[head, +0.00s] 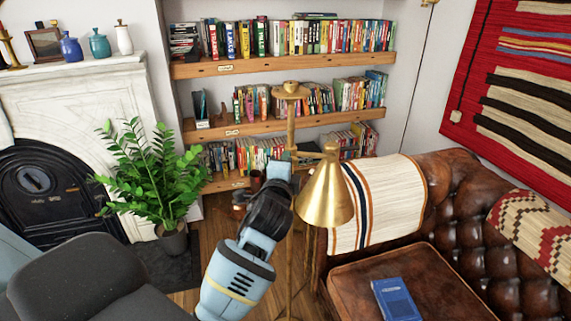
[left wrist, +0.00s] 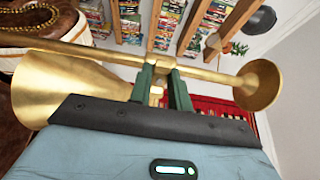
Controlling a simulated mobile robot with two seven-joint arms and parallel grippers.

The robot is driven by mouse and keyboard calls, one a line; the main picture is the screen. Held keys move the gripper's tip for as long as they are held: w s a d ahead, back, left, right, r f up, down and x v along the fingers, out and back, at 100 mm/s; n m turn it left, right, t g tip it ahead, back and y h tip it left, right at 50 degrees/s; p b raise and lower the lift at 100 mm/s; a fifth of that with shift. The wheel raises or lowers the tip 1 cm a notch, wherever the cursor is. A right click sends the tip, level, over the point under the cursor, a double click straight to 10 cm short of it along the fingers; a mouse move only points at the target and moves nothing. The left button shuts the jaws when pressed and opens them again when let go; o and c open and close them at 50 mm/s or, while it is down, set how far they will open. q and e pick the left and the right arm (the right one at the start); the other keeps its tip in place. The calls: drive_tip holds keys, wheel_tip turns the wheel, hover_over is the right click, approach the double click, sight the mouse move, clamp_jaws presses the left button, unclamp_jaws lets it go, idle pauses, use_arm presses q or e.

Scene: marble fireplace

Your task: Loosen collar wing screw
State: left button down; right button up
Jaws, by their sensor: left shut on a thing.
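A brass floor lamp stands in the middle of the head view, with a thin upright pole (head: 291,130), a round top and a cone shade (head: 325,195) hanging to the right. In the left wrist view the shade (left wrist: 62,85) is at left and the pole (left wrist: 100,52) runs across above my gripper. My left gripper (head: 279,171) is at the pole, at about the height of the shade's joint. Its green fingers (left wrist: 161,88) are shut on a small brass piece, apparently the collar wing screw (left wrist: 156,91). The screw is mostly hidden by the fingers, and the collar is hard to make out.
A brown leather sofa (head: 455,205) with a striped throw stands close at right, a blue book (head: 396,299) on its seat. A grey chair (head: 80,283) and potted plant (head: 150,180) are at left. Bookshelves (head: 285,64) stand behind.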

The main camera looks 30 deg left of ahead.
idle(0.3)
use_arm(q)
drive_tip(key=c, duration=1.3)
unclamp_jaws()
drive_tip(key=v, duration=0.7)
drive_tip(key=shift+s+d, duration=0.2)
drive_tip(key=shift+s, duration=0.2)
